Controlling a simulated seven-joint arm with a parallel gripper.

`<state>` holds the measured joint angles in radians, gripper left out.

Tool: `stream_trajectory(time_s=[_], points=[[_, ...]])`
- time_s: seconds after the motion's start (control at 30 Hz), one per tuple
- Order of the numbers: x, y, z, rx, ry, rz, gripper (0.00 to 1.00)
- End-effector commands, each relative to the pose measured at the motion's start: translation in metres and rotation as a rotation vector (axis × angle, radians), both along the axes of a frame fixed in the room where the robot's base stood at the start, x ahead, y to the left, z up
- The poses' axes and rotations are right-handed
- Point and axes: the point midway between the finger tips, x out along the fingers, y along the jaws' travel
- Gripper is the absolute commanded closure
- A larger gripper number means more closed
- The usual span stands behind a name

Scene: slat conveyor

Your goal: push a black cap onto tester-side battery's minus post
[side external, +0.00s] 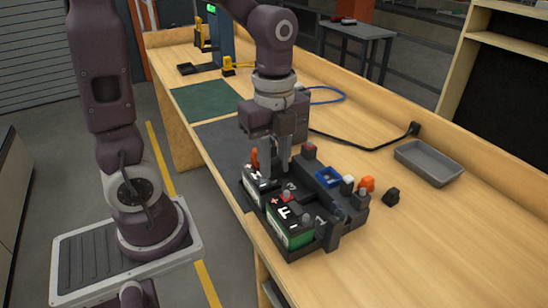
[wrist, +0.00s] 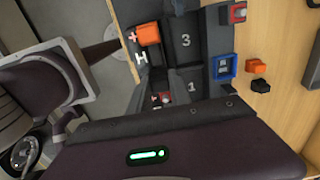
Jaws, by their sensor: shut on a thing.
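My gripper (side external: 276,170) is shut, its fingers pointing down at the H battery (side external: 256,181) in the dark battery tray. The black cap between the fingertips is mostly hidden, so I cannot tell whether it touches a post. The H battery is the one nearer the tester; an orange cap (side external: 254,156) stands on its plus post, and this cap also shows in the wrist view (wrist: 148,34). Its minus post is hidden by my fingers. The F battery (side external: 290,226) sits nearer the camera, with a red plus post and a grey post bare. The wrist view does not show my fingertips.
A grey tray (side external: 428,163) lies farther right. The tester (side external: 220,40) stands at the back left. Open bench lies at right front.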

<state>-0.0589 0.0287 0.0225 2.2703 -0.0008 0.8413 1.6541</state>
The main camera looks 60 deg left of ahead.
Motion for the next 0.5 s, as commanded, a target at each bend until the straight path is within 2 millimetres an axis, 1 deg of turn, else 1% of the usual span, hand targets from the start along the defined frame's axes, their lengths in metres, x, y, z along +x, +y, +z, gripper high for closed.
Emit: stream_trajectory(time_s=[0.5], points=[[0.0,0.0,-0.013,0.0,0.001,0.0,1.0]])
